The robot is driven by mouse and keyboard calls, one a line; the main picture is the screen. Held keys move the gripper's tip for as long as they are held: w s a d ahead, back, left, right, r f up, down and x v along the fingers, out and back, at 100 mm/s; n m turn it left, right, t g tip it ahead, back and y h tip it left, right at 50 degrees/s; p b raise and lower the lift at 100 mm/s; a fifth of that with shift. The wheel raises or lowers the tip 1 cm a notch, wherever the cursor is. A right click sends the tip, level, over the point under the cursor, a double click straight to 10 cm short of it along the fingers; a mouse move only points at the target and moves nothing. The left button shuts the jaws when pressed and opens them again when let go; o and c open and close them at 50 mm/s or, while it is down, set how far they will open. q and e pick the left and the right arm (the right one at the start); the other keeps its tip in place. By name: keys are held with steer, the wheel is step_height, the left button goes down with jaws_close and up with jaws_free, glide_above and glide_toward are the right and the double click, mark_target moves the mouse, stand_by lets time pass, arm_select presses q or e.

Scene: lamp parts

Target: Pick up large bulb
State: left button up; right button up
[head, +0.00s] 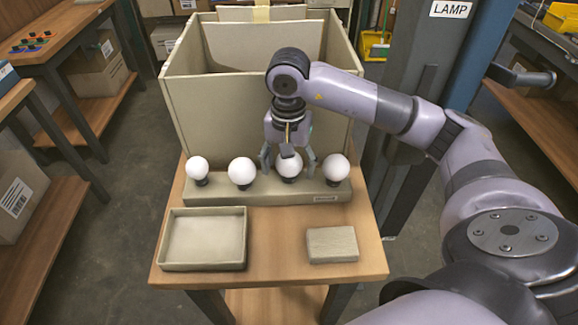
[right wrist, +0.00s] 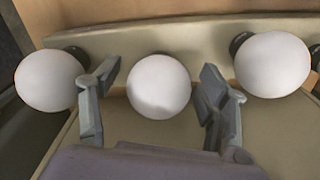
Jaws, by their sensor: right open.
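Several white round bulbs with dark bases stand upright in a row on a beige holder (head: 258,199). From left to right in the head view they are the first bulb (head: 197,167), the second (head: 242,171), the third (head: 289,168) and the fourth (head: 336,168). The first looks slightly smaller; I cannot tell surely which is the large one. My right gripper (head: 289,160) is open, pointing down over the third bulb and partly hiding it. In the right wrist view this bulb (right wrist: 158,92) sits between the spread fingers, with visible gaps on both sides. My left gripper is not in view.
The holder stands on a small wooden table (head: 280,257). A tall open beige box (head: 210,110) stands close behind the bulbs. A shallow tray (head: 243,262) and a small grey block (head: 332,245) lie in front. Neighbouring bulbs stand close to both fingers.

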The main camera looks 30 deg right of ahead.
steer(key=shift+c, duration=0.4)
steer(key=c, duration=1)
